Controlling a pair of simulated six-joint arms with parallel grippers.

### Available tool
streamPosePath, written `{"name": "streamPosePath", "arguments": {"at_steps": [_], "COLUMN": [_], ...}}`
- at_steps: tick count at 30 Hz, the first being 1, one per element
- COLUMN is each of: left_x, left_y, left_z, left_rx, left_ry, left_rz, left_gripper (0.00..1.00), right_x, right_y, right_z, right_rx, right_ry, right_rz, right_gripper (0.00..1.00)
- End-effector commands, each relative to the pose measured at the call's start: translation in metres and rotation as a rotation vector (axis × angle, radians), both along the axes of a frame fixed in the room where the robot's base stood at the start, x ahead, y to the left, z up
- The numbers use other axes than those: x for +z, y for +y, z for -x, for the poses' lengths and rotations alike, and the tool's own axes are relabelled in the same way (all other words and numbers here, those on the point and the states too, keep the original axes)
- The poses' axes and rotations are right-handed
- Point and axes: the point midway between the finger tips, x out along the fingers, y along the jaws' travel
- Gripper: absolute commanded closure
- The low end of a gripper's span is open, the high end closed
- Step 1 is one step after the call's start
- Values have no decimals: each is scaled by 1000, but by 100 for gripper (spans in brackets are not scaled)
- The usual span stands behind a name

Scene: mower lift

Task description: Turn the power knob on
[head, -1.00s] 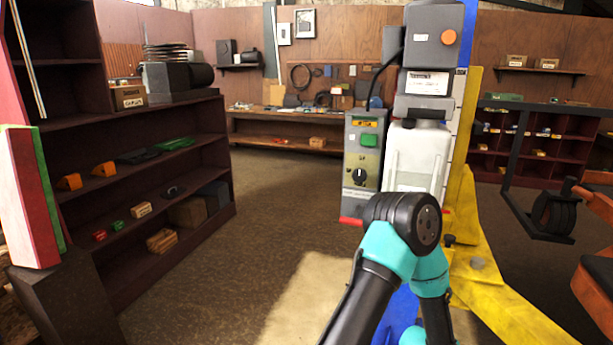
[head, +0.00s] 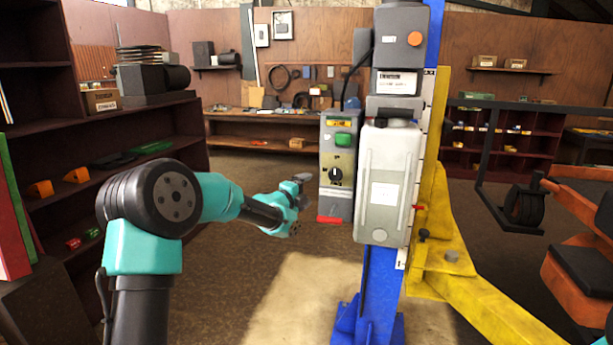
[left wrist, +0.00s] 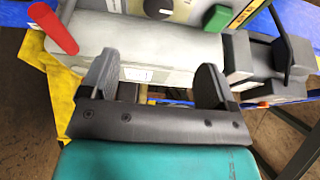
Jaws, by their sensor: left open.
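The grey control box (head: 338,165) hangs on the left side of the blue lift column. Its round black power knob (head: 335,174) sits below a green button (head: 343,139), above a red part (head: 330,219) at the bottom. My left gripper (head: 302,180) is just left of the box, apart from the knob. In the left wrist view, my left gripper (left wrist: 155,85) is open and empty, with the control box (left wrist: 180,45) beyond its fingers. The knob (left wrist: 158,8) is partly cut off at the top edge there.
A white tank (head: 388,180) stands right beside the box on the blue column (head: 370,300). Yellow lift arms (head: 480,305) spread to the right. Shelves (head: 70,135) stand at the left. The floor in front is clear.

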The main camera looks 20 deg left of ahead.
Motion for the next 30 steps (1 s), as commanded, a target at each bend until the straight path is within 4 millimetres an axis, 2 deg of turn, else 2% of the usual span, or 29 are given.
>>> {"name": "streamPosePath", "arguments": {"at_steps": [8, 14, 30], "left_x": [-1, -2, -2], "left_y": [0, -3, -25], "left_z": [0, -9, -81], "left_rx": [0, -1, -1], "left_ry": [3, 4, 4], "left_rz": [2, 3, 3], "left_gripper": [18, 18, 18], "right_x": [0, 0, 0], "right_y": [0, 0, 0], "right_z": [0, 0, 0], "right_rx": [-1, 0, 0], "right_ry": [0, 0, 0], "right_rz": [0, 0, 0], "right_gripper": [57, 57, 57]}}
